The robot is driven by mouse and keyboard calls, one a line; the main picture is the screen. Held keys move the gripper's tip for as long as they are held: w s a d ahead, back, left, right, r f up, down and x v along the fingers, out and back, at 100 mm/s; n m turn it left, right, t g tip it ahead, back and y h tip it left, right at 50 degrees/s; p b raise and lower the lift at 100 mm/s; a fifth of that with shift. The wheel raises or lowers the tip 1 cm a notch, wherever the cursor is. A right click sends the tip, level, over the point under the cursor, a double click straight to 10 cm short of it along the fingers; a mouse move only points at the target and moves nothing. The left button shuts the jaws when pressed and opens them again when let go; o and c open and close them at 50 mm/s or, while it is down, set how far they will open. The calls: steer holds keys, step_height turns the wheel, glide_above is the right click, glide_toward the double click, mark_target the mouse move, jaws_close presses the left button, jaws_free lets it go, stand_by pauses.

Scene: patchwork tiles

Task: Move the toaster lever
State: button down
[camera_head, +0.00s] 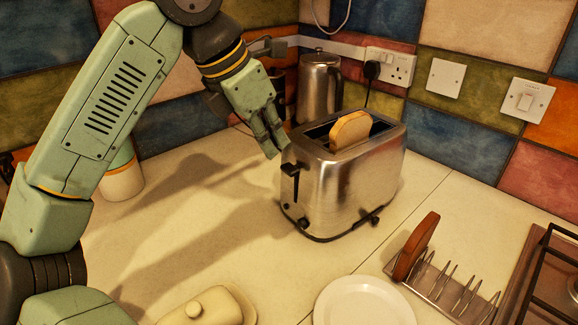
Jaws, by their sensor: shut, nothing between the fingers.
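The steel toaster (344,178) stands on the counter right of centre. A slice of bread (351,130) sticks up from its slot. The dark lever (289,171) is on the toaster's left end face, near the top of its vertical slot. My gripper (272,150) is shut and empty, pointing down just above and to the left of the lever. From this view I cannot tell whether the fingertips touch the lever or the toaster edge.
A steel kettle (320,88) stands behind the toaster by the sockets (392,66). A toast rack (447,284) with one brown slice, a white plate (362,302) and a butter dish (205,308) are in front.

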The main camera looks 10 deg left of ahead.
mark_target(288, 168)
steer(key=shift+x, duration=2.2)
step_height(288, 168, down, 7)
steer(key=b, duration=0.6)
steer(key=shift+s+a+r+b, duration=0.2)
steer(key=shift+s+a+r, duration=0.05)
steer(key=shift+s+a, duration=0.25)
steer(key=shift+s+a+r+b, duration=0.15)
steer(key=shift+s+a+r, duration=0.2)
steer(key=shift+s, duration=0.3)
steer(key=shift+a, duration=0.1)
steer(key=v, duration=1.2)
